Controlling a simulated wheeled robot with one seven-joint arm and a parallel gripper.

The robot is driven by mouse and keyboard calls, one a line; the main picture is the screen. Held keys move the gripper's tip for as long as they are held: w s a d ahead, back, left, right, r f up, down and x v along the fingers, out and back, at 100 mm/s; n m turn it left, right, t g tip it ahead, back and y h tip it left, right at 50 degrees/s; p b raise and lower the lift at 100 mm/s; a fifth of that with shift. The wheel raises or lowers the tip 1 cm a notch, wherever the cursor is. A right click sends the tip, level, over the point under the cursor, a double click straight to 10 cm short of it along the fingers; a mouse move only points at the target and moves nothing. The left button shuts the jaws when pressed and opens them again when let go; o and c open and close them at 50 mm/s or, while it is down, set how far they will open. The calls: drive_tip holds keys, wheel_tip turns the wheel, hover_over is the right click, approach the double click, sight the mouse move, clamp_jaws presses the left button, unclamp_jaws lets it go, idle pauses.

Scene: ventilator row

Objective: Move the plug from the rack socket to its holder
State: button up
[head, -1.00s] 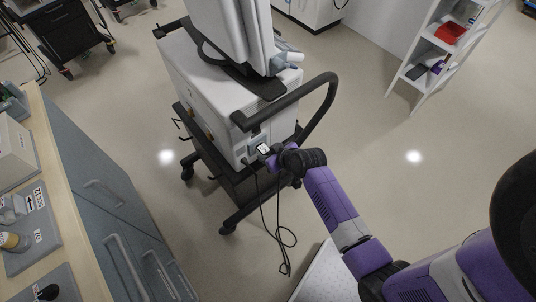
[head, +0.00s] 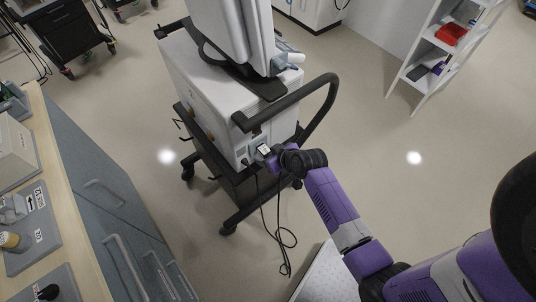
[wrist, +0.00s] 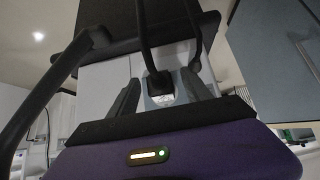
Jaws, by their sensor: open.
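My gripper (head: 266,154) is at the lower front face of the white ventilator (head: 208,92), by its rack socket panel (head: 258,142). In the wrist view, my gripper (wrist: 160,79) is open, with one finger on each side of a black plug (wrist: 159,84). The plug sits at a pale socket panel, and its black cable (wrist: 144,35) runs up the picture. I cannot tell whether the fingers touch the plug. I cannot identify the plug's holder for sure.
A black cart handle (head: 328,100) curves out right of my gripper. Cables (head: 283,240) hang in loops below it. A wooden counter (head: 45,130) with grey pads stands at the left. A white shelf (head: 432,55) is at the upper right. Open floor lies between.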

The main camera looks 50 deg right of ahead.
drive_tip(key=v, duration=0.7)
drive_tip(key=shift+s+r, duration=0.15)
drive_tip(key=shift+r, duration=0.15)
drive_tip(key=shift+a, duration=0.1)
